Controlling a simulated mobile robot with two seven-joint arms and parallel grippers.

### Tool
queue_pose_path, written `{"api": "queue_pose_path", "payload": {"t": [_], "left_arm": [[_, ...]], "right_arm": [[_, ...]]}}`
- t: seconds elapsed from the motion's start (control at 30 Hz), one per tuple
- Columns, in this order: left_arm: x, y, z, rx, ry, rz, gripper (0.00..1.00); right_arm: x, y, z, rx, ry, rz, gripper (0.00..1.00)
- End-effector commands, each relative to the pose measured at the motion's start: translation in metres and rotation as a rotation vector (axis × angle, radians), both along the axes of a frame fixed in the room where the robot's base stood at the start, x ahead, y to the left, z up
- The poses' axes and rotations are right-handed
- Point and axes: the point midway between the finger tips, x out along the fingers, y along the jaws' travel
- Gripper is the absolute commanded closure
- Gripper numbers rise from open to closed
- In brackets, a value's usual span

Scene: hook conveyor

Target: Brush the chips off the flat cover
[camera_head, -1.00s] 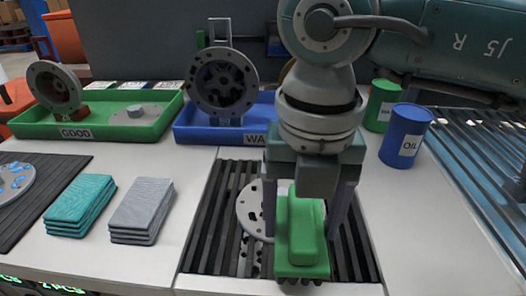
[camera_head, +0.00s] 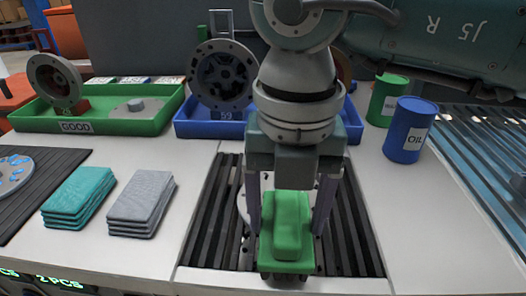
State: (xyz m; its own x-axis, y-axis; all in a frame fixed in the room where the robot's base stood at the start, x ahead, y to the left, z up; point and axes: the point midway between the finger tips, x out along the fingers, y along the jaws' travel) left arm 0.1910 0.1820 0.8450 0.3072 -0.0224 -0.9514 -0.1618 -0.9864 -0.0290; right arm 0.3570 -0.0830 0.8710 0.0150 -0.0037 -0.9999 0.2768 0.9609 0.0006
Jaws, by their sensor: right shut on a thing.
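My right gripper (camera_head: 287,228) is shut on a green brush (camera_head: 287,240), with dark bristles showing under its near edge. The brush is over the near part of the black slatted grate. The pale grey flat cover (camera_head: 243,206) lies on the grate, mostly hidden behind the brush and my gripper. Only its left edge and a little of its far part show. I cannot tell whether the bristles touch the cover, or whether chips remain under the brush. My left gripper is not in view.
A green GOOD tray (camera_head: 118,125) and a blue tray (camera_head: 200,130) stand at the back. Stacks of teal cloths (camera_head: 78,198) and grey cloths (camera_head: 142,203) lie left of the grate. A blue OIL can (camera_head: 407,130) and a green can (camera_head: 386,98) stand right.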

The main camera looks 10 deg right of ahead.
Motion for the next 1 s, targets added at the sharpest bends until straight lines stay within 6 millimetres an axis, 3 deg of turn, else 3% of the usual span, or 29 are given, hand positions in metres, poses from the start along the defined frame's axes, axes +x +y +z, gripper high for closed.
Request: {"api": "queue_pose_path", "payload": {"t": [0.53, 1.0], "left_arm": [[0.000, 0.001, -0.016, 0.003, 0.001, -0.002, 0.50], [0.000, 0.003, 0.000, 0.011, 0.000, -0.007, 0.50]], "right_arm": [[0.007, 0.024, -0.003, -0.001, 0.000, 0.000, 0.70], [0.001, 0.002, 0.001, -0.001, 0.000, 0.000, 0.70]]}}
